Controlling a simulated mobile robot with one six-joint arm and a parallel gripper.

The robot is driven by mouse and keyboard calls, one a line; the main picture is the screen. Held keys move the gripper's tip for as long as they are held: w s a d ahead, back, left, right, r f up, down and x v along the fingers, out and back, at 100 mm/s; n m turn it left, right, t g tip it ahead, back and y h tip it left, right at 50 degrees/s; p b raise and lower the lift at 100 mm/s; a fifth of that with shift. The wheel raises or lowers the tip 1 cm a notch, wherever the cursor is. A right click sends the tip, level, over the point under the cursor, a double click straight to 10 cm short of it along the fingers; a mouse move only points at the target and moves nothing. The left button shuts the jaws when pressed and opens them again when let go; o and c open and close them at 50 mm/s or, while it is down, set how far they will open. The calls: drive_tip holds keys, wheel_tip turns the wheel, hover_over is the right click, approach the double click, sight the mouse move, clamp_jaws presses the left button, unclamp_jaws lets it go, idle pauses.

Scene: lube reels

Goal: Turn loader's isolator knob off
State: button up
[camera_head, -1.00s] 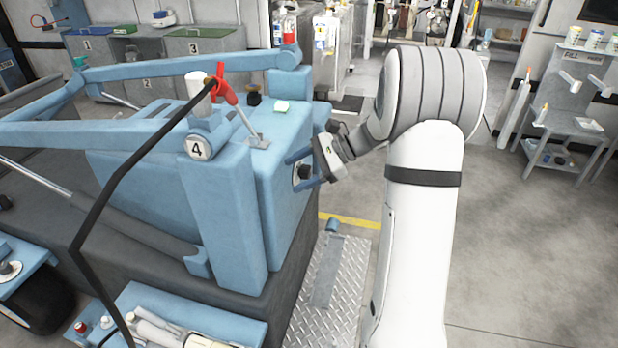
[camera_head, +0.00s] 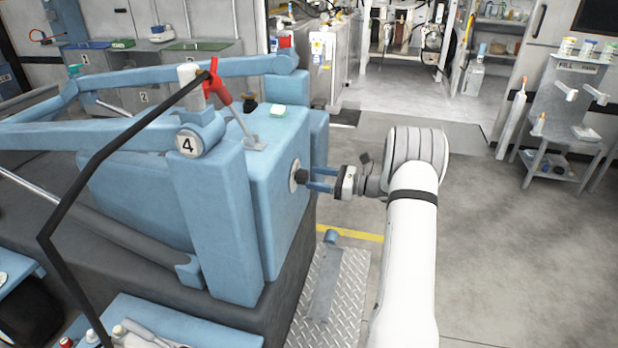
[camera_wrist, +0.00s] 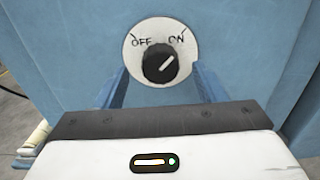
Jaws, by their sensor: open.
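The isolator knob (camera_wrist: 160,63) is black and sits on a round white plate (camera_wrist: 133,52) marked OFF at left and ON at right. Its white pointer line slants up to the right, toward ON. In the head view the knob (camera_head: 301,176) is on the right-hand face of the blue loader (camera_head: 285,215). My gripper (camera_head: 311,179) is open in front of it, its blue fingers pointing at the panel. In the wrist view the open fingers (camera_wrist: 161,85) lie to the left and right of the knob, slightly low. No contact with the knob is visible.
A blue post labelled 4 (camera_head: 222,215) stands left of the knob face, with a red-handled lever (camera_head: 220,88) above. A diamond-plate step (camera_head: 335,300) lies below. Open floor (camera_head: 490,240) is to the right, with a grey stand (camera_head: 565,130) beyond.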

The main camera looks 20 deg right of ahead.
sight(307, 176)
drive_tip(key=shift+x, duration=1.6)
drive_tip(key=shift+c, duration=0.2)
drive_tip(key=c, duration=0.9)
